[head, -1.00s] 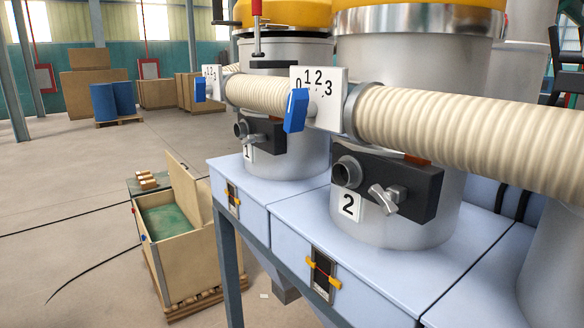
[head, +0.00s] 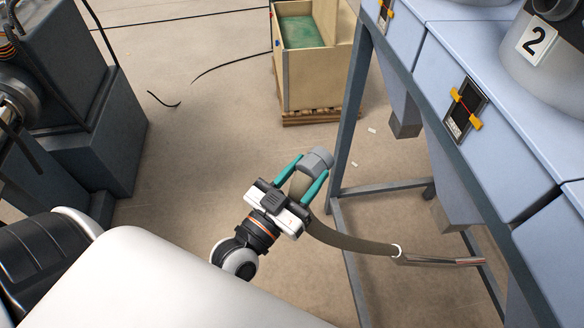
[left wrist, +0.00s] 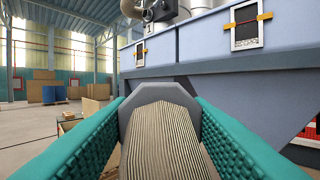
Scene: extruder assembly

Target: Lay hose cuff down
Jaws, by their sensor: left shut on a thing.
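The grey hose cuff (head: 317,160) is at the end of a ribbed hose (head: 345,239) in the head view. My left gripper (head: 310,175) is shut on the hose cuff, its teal fingers on either side of it, above the floor beside the bench leg. In the left wrist view the cuff (left wrist: 166,96) and the ribbed beige hose (left wrist: 165,145) lie between the teal fingers. The hose runs right to a metal pipe (head: 440,261) low under the bench. My right gripper is not in view.
The blue-grey bench (head: 470,40) with its legs stands on the right. A wooden crate (head: 288,80) on a pallet stands beyond the gripper. Dark machinery (head: 95,130) is at the left. The floor (head: 190,150) between them is mostly clear, with a black cable.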

